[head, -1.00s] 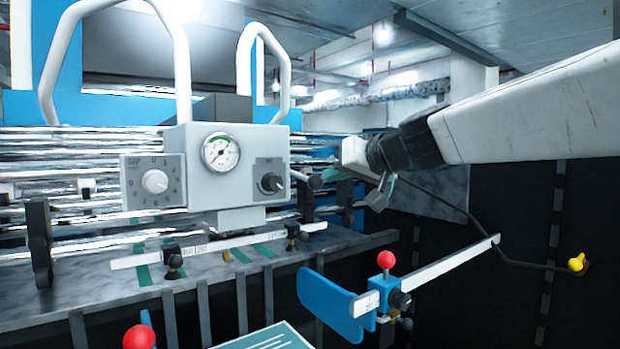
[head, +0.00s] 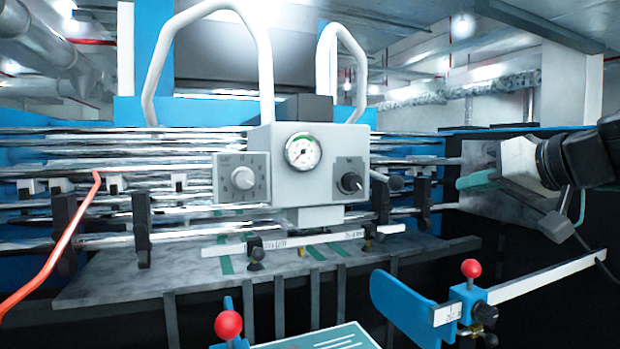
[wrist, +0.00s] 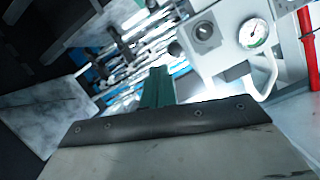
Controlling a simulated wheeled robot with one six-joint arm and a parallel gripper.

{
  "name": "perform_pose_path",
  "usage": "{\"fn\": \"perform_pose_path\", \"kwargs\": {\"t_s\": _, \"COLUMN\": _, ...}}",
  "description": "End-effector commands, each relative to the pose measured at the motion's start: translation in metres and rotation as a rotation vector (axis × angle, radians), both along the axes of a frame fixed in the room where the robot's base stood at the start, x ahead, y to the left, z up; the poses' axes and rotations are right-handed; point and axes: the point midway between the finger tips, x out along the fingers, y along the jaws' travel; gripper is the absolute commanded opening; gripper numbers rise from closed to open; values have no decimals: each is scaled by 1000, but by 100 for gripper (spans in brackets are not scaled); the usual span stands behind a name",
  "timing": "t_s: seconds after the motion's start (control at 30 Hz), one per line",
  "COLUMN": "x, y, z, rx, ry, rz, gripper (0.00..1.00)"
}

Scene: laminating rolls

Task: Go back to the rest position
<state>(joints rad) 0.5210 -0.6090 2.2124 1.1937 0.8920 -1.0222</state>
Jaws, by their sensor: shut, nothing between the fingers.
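My gripper (head: 474,181) is at the right of the head view, with its green fingers pointing left. The fingers are shut and empty. It is in the air to the right of the grey control box (head: 315,185), apart from it in the picture. In the wrist view the green fingers (wrist: 157,88) show close together beyond a dark plate, with nothing seen between them. The control box with its gauge (wrist: 253,34) shows at the upper right there.
The laminating machine with shiny rolls (head: 90,170) spans the left and middle. White tube handles (head: 265,60) rise above the box. A blue guide with a red knob (head: 470,268) stands at the lower right. An orange-red bar (head: 60,245) is at the left.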

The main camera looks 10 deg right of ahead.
Motion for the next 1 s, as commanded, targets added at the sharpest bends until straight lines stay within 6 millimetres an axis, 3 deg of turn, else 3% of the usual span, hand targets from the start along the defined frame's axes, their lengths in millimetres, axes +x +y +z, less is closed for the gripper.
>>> {"fn": "perform_pose_path", "kwargs": {"t_s": 0.17, "x": 0, "y": 1, "z": -1, "rx": 42, "ry": 19, "rz": -10, "gripper": 0}}
{"fn": "perform_pose_path", "kwargs": {"t_s": 0.27, "x": -7, "y": 3, "z": -22, "rx": 95, "ry": 123, "rz": -21, "gripper": 0}}
{"fn": "perform_pose_path", "kwargs": {"t_s": 0.37, "x": -27, "y": 9, "z": -71, "rx": 126, "ry": 327, "rz": -40, "gripper": 0}}
{"fn": "perform_pose_path", "kwargs": {"t_s": 0.47, "x": -59, "y": 23, "z": -127, "rx": 109, "ry": 566, "rz": -52, "gripper": 0}}
{"fn": "perform_pose_path", "kwargs": {"t_s": 0.6, "x": -120, "y": 35, "z": -201, "rx": -19, "ry": 886, "rz": -96, "gripper": 0}}
{"fn": "perform_pose_path", "kwargs": {"t_s": 0.7, "x": -161, "y": 32, "z": -239, "rx": -177, "ry": 1044, "rz": -130, "gripper": 0}}
{"fn": "perform_pose_path", "kwargs": {"t_s": 0.8, "x": -183, "y": 28, "z": -258, "rx": -321, "ry": 1100, "rz": -120, "gripper": 0}}
{"fn": "perform_pose_path", "kwargs": {"t_s": 1.0, "x": -190, "y": 41, "z": -262, "rx": -410, "ry": 1080, "rz": -46, "gripper": 0}}
